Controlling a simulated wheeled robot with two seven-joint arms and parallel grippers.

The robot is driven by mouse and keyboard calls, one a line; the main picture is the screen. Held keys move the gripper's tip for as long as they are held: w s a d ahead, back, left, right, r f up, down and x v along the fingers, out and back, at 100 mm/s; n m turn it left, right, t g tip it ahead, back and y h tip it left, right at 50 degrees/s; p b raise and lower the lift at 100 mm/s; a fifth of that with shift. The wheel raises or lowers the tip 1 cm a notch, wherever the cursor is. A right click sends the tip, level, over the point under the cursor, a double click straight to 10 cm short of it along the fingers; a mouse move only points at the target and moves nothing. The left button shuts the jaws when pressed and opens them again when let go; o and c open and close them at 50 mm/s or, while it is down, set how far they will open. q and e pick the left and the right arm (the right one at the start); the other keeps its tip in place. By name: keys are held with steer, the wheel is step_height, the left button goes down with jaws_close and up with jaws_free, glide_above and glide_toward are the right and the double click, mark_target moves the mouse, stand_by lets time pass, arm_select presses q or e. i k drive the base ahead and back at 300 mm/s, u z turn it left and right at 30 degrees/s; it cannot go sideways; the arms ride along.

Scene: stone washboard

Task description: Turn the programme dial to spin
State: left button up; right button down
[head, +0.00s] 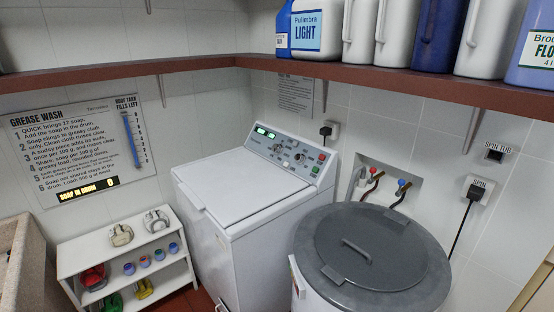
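A white top-loading washing machine (240,190) stands in the middle of the head view with its lid shut. A round dial (299,157) sits near the panel's middle right, beside several small coloured buttons. Its labels and pointer are too small to read, so I cannot tell its setting. Neither of my grippers is in view.
A spin tub (340,285) with a grey lid stands right of the washer. A red-brown shelf (400,83) with detergent bottles overhangs the back. A low white rack (120,255) with small items stands left. A stone basin (25,255) is at far left.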

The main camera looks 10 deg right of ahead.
mark_target(277, 148)
steer(key=k, duration=0.25)
steer(key=u, duration=0.9)
steer(key=i, duration=3.4)
steer(key=z, duration=3.15)
